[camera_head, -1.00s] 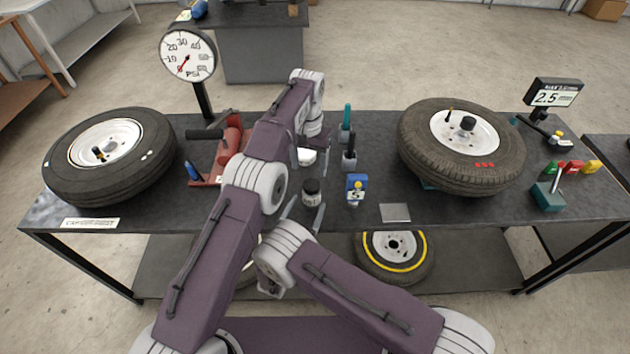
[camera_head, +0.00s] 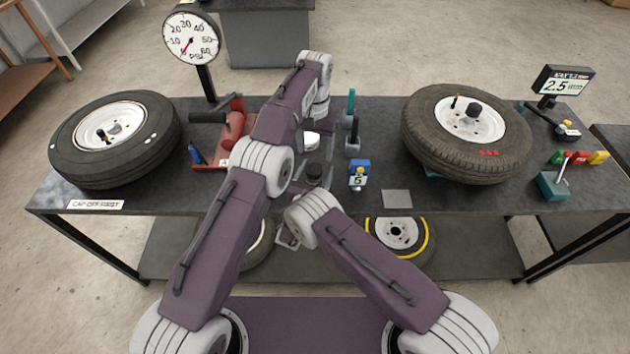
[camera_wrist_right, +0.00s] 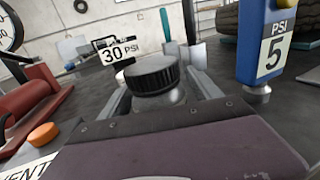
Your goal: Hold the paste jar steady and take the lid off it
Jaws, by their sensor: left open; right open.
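The paste jar (camera_head: 313,171) stands upright on the bench, with its black ridged lid (camera_wrist_right: 152,74) on. My right gripper (camera_head: 314,178) is open and low at the jar's near side. In the right wrist view its fingers (camera_wrist_right: 163,92) reach along either side of the jar, and I cannot tell whether they touch it. My left gripper (camera_head: 312,128) hangs open and pointing down, behind the jar in the head view. Its fingers are small and partly hidden by my left arm.
A blue 5 PSI block (camera_head: 359,174) stands close to the jar's right. A white round item (camera_head: 311,139) lies behind the jar. A red tool (camera_head: 234,130) is at left. Tyres (camera_head: 115,138) (camera_head: 467,132) flank the work area. A flat grey plate (camera_head: 397,198) lies at the front.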

